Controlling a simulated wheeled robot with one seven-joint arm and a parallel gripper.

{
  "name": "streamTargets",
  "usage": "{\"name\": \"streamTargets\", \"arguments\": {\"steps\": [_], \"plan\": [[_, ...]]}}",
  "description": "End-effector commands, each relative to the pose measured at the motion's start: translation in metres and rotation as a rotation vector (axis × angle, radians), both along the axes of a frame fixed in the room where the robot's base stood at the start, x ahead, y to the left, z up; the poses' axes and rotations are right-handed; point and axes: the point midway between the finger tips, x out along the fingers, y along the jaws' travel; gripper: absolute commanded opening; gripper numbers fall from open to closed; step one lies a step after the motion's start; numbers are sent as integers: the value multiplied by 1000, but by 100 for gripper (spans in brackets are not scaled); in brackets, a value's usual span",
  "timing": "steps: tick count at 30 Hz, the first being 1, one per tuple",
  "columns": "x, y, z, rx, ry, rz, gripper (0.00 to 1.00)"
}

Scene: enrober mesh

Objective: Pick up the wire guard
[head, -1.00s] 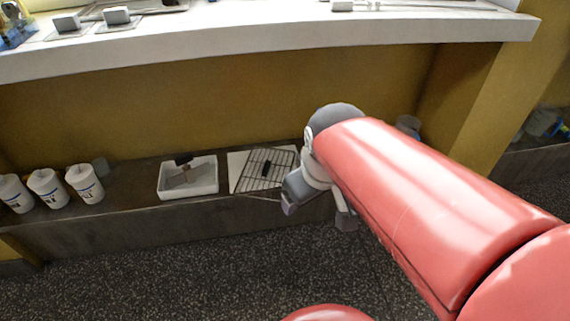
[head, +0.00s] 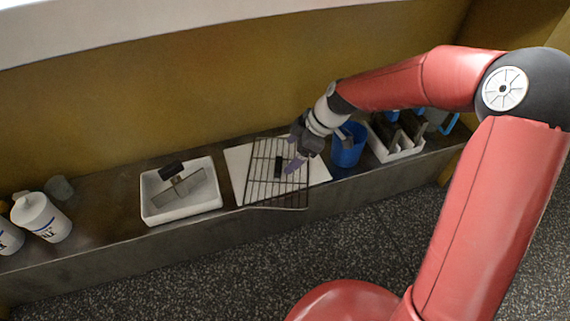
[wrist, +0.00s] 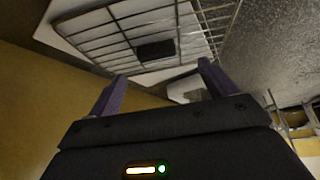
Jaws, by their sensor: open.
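The wire guard (head: 262,190) is a dark wire grid with a black block-like grip (head: 278,167) near its middle. It lies on a white board (head: 237,160) on the low ledge and overhangs the ledge's front edge. In the wrist view the wire guard (wrist: 118,32) fills the upper part, with its black grip (wrist: 156,50) just beyond my fingertips. My gripper (head: 293,160) is at the right part of the guard, close to the grip. In the wrist view my gripper (wrist: 160,82) has its two purple fingers apart, with nothing between them. Whether the fingers touch the wires is unclear.
A white tray (head: 150,200) with a scraper-like tool stands left of the guard. A blue cup (head: 347,150) and a white holder (head: 395,155) with several tools stand close on the right. White tubs (head: 42,216) are far left. A white counter (head: 150,25) overhangs above.

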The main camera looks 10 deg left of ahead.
Motion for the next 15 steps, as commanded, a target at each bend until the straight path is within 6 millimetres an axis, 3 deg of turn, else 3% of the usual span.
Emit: {"name": "streamTargets", "arguments": {"steps": [15], "plan": [[1, 32, -57, -4, 2, -1, 84]]}}
